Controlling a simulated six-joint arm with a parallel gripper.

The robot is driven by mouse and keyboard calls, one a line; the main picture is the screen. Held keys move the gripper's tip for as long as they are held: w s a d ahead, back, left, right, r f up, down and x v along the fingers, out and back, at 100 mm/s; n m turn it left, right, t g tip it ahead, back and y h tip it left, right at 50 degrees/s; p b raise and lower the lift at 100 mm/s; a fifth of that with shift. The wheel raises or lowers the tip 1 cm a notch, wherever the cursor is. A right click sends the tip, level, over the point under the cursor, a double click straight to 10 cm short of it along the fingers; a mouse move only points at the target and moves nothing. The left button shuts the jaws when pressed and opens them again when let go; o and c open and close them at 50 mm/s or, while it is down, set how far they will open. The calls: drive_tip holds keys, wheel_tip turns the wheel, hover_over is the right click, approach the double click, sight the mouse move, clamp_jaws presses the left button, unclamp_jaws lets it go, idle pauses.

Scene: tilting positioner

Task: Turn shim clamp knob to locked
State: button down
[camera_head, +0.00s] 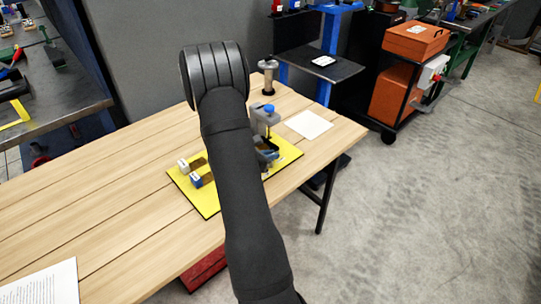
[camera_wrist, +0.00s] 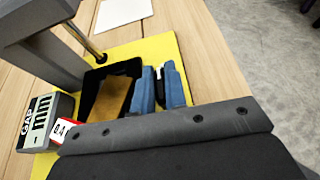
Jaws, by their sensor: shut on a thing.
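In the wrist view, my gripper (camera_wrist: 160,88) reaches out from its dark bolted housing with two blue fingers. They are closed around a small dark piece, mostly hidden between them, which appears to be the shim clamp knob. Its markings and turn angle cannot be read. A black block (camera_wrist: 98,84) with a brown slab beside it lies left of the fingers on the yellow board (camera_wrist: 160,45).
A grey upright fixture with a blue top (camera_head: 269,109) stands behind the fingers. A grey gauge marked GAP (camera_wrist: 38,121) and a red-edged label (camera_wrist: 65,130) are at left in the wrist view. A metal cylinder (camera_head: 268,76) and white sheet (camera_head: 308,125) are farther back.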

drive_tip(key=shift+m+g+h, duration=1)
drive_tip(key=shift+m+g, duration=0.3)
drive_tip(key=shift+m, duration=0.1)
drive_tip(key=c, duration=1.5)
unclamp_jaws()
drive_tip(key=shift+o, duration=0.2)
drive_tip(key=v, duration=1.7)
drive_tip(key=shift+a+r, duration=0.15)
drive_tip(key=shift+r, duration=0.05)
